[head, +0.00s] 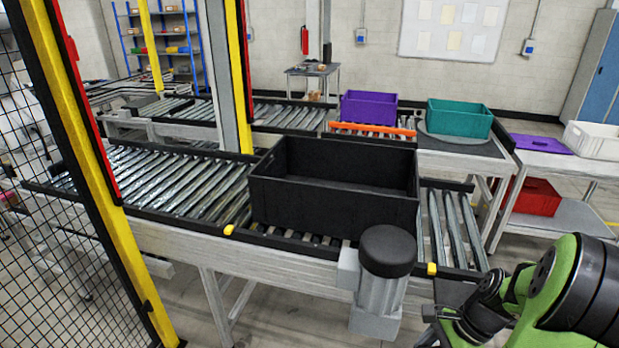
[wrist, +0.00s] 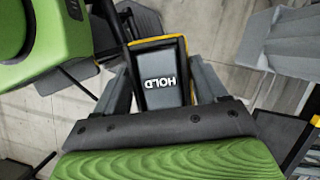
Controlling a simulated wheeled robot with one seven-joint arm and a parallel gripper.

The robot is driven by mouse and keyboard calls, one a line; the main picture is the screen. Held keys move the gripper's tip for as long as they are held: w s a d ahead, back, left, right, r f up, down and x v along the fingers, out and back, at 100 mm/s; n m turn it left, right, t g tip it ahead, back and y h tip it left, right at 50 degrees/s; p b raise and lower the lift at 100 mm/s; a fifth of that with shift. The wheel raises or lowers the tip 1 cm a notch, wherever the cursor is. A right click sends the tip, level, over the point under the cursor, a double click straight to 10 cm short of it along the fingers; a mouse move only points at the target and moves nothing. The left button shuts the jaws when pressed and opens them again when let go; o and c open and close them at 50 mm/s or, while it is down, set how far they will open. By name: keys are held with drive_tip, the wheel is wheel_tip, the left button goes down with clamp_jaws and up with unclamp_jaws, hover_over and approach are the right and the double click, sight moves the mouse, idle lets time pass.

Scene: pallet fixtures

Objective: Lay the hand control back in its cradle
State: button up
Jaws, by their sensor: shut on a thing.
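In the wrist view the hand control (wrist: 160,92) is a dark grey box with the word HOLD upside down on its face and a yellow edge. My gripper (wrist: 165,70) is shut on it, with one grey finger on each side. Its far end is partly hidden by the surrounding dark parts. In the head view only green and black links of my arm show at the lower right; the hand control cannot be made out there. I cannot pick out the cradle with certainty in either view.
A black crate (head: 335,212) stands on the roller conveyor (head: 170,180), with a grey motor (head: 378,300) on its near side. A mesh fence with a yellow post (head: 85,150) is at the left. Purple (head: 369,107) and teal (head: 459,118) crates stand behind. Concrete floor shows below the conveyor.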

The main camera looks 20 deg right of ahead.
drive_tip(key=w+a+f+n+g+h, duration=0.4)
drive_tip(key=w+a+f+n, duration=1)
drive_tip(key=n, duration=0.6)
drive_tip(key=w+a+g, duration=0.1)
drive_tip(key=w+a, duration=0.1)
drive_tip(key=a, duration=0.1)
drive_tip(key=shift+a+h, duration=0.3)
drive_tip(key=shift+a, duration=0.1)
drive_tip(key=shift+r, duration=0.1)
